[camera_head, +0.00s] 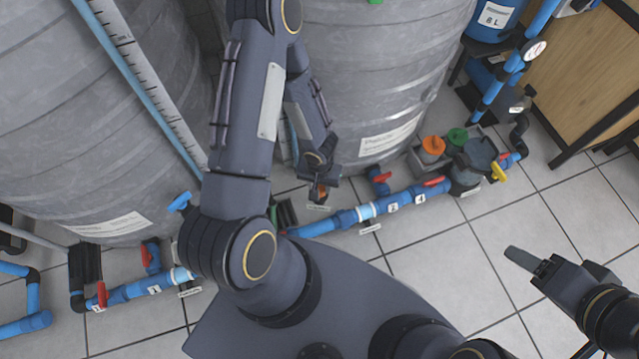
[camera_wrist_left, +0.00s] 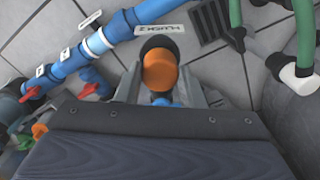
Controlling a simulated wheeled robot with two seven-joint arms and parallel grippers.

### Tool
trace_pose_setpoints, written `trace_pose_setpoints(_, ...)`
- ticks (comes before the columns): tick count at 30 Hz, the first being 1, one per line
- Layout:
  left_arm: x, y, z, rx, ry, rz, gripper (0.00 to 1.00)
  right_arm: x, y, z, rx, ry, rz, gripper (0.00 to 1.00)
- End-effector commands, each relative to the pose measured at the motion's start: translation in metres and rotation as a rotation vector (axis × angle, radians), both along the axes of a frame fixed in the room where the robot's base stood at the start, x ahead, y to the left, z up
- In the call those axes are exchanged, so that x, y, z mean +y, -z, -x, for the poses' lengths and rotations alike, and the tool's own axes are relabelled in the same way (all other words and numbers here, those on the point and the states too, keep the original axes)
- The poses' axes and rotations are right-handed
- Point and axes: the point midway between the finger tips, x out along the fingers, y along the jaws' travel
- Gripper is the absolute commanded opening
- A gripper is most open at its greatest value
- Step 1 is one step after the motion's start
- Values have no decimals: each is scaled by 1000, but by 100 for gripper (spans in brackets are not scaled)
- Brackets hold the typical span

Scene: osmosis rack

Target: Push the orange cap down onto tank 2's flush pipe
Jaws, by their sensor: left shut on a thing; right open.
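My left gripper (camera_head: 318,192) is low on the floor side of the right-hand grey tank (camera_head: 370,70), by the blue pipe run. In the left wrist view its two fingers are shut on the orange cap (camera_wrist_left: 160,72), one on each side. A dark, round pipe end (camera_wrist_left: 158,44) shows just beyond the cap, lined up with it. I cannot tell whether the cap is seated on it. In the head view only a small bit of the cap (camera_head: 322,192) shows between the fingers. My right gripper (camera_head: 527,262) is open and empty over the floor at the right.
A blue pipe (camera_head: 345,218) with red valve handles runs along the tank's foot. A tray with an orange piece (camera_head: 433,146) and a green piece (camera_head: 457,137) stands to the right. Another grey tank (camera_head: 80,130) is at the left. Tiled floor lies clear at front right.

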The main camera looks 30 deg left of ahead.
Motion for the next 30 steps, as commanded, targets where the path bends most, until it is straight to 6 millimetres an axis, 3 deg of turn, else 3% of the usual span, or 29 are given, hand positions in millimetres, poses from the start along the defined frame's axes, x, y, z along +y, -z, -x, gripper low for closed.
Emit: trace_pose_setpoints(30,0,0,0,0,0,0,15,0,9,0,0,0,0,61)
